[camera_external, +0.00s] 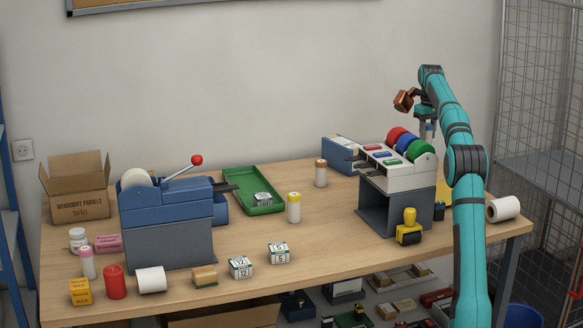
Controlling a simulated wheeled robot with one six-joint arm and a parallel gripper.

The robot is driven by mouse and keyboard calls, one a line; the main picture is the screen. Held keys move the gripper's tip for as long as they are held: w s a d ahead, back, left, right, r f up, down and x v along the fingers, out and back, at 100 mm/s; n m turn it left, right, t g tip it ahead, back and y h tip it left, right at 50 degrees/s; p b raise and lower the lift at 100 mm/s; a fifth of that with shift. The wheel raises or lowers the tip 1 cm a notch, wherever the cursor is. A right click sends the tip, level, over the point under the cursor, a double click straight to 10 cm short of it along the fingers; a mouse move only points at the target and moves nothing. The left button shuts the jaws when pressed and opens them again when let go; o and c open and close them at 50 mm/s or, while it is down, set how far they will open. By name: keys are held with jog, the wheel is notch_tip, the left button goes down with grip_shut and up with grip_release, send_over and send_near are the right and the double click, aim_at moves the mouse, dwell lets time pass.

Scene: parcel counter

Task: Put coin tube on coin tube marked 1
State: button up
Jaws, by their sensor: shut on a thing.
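My gripper (427,120) is at the upper right, above and behind the grey-and-white tape machine. It is shut on a small upright thing with blue and pale parts (430,131), seemingly a coin tube. A white tube with a yellow top (293,208) stands upright right of the green tray. A similar white tube with a brown top (320,173) stands upright farther back. Both are left of my gripper. No mark 1 can be read on either at this size.
The tape machine (402,180) and yellow stamp (409,227) stand on the right of the table (330,230). A blue lever machine (167,230) stands left. The green tray (243,178) lies between. Two numbered cubes (240,267) (278,253) stand in front. Bare tabletop surrounds the tubes.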

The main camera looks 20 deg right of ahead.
jog(key=s+a+r+m, duration=0.1)
jog(key=a+r+m, duration=0.15)
jog(key=a, duration=0.95)
jog(key=s+a+r+m, duration=0.1)
jog(key=a+m, duration=0.2)
jog(key=a, duration=0.8)
notch_tip(320, 180, up, 3)
jog(key=n, duration=0.6)
send_over(321, 161)
jog(key=shift+w+f, duration=0.1)
jog(key=shift+f, duration=3.55)
jog(key=shift+f, duration=0.1)
jog(key=o, duration=1.1)
